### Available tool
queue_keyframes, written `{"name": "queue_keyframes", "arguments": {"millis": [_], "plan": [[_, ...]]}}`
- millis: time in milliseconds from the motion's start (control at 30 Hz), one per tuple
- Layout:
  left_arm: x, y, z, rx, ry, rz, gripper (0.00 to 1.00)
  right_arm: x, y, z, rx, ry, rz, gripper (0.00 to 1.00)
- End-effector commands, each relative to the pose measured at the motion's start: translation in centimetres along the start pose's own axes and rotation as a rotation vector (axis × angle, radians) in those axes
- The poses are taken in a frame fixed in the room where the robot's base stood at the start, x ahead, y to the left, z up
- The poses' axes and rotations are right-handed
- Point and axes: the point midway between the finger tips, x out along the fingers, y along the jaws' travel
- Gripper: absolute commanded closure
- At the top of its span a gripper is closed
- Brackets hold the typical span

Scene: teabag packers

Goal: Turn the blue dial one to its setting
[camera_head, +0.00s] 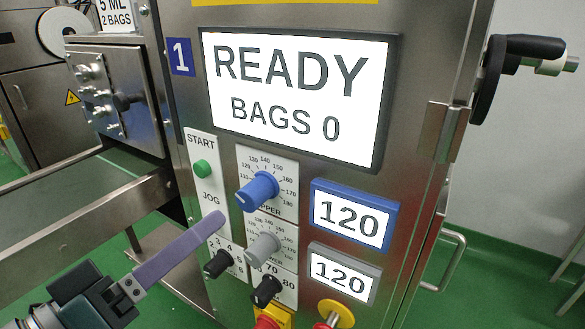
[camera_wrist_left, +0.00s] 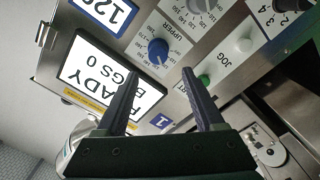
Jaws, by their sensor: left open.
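The blue dial (camera_head: 258,190) is on the steel front panel, on a white plate with a printed scale. The blue-framed display (camera_head: 352,217) to its right reads 120. In the left wrist view the blue dial (camera_wrist_left: 158,50) lies ahead of my fingertips, about midway across the gap between them. My left gripper (camera_head: 217,222) comes in from the lower left, its tip below and left of the dial, apart from it. In the left wrist view the two fingers of my left gripper (camera_wrist_left: 161,73) are spread with nothing between them. My right gripper is not in view.
A grey dial (camera_head: 263,246) sits just below the blue one, with black knobs (camera_head: 266,291) lower down. The green START button (camera_head: 203,169) is at left. A large screen (camera_head: 297,97) above reads READY, BAGS 0. A door handle (camera_head: 455,262) projects at right.

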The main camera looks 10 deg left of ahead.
Motion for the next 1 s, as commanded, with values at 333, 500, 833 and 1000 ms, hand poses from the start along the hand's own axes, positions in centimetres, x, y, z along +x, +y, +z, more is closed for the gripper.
{"name": "queue_keyframes", "arguments": {"millis": [333,500,833,1000], "plan": [[6.4,0.0,0.0,0.002,0.002,0.002,0.30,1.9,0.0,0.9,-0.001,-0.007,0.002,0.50],[8.5,0.0,0.0,0.002,0.001,0.000,0.30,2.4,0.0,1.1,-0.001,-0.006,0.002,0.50],[9.2,0.1,-0.1,0.001,-0.001,-0.002,0.30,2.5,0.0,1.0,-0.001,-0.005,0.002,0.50],[9.2,0.1,-0.1,0.002,-0.001,-0.002,0.44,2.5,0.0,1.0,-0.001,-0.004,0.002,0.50]]}}
